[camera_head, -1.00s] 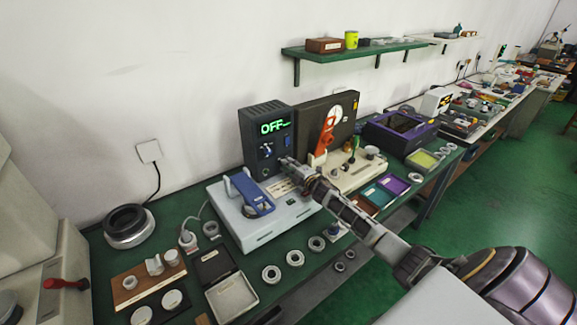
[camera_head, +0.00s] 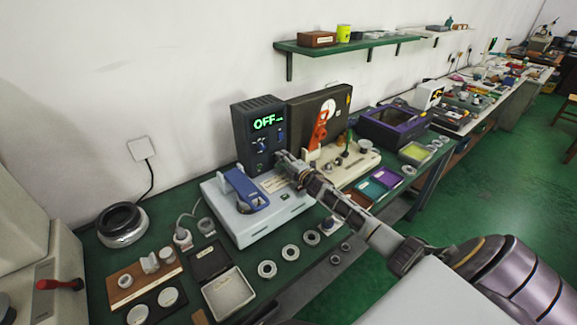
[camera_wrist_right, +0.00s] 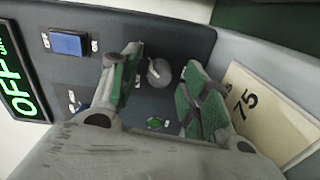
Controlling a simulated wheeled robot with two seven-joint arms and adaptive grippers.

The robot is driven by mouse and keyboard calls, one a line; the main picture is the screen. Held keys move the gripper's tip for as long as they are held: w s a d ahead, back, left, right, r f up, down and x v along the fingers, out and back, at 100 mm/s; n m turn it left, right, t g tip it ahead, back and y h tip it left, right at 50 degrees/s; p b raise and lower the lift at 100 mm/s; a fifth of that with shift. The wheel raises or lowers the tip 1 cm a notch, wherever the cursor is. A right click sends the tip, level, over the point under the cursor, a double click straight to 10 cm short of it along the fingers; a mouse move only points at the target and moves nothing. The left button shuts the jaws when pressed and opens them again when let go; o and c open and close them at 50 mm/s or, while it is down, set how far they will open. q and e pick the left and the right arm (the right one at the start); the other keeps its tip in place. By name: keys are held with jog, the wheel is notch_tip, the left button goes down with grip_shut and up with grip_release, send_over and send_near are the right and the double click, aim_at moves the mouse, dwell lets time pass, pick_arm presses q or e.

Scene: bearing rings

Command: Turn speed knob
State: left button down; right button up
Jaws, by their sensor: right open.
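The dark control box (camera_head: 240,135) stands at the back of the bench, and its green display (camera_head: 265,122) reads OFF. In the right wrist view, a round grey knob (camera_wrist_right: 158,72) sits on the box's dark panel (camera_wrist_right: 185,38). My right gripper (camera_wrist_right: 163,62) is open, with one green-padded finger on either side of the knob. I cannot tell whether either finger touches it. In the head view this gripper (camera_head: 279,156) is at the lower right of the box's front and partly hides it. My left gripper is not in view.
A pale blue-grey machine base (camera_head: 270,225) with a blue handle (camera_head: 243,188) stands below. An orange-levered tester (camera_head: 320,128) is close on the right.

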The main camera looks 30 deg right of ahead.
jog(key=shift+s, duration=0.1)
jog(key=shift+s+d+r, duration=0.1)
jog(key=shift+s+d, duration=0.05)
jog(key=shift+s, duration=1.8)
jog(key=shift+s+d+r, duration=0.1)
jog(key=shift+s+d, duration=0.1)
jog(key=shift+s, duration=1.7)
jog(key=shift+s+d, duration=0.15)
jog(key=shift+s, duration=1.8)
jog(key=shift+s+f, duration=0.1)
jog(key=shift+s, duration=0.05)
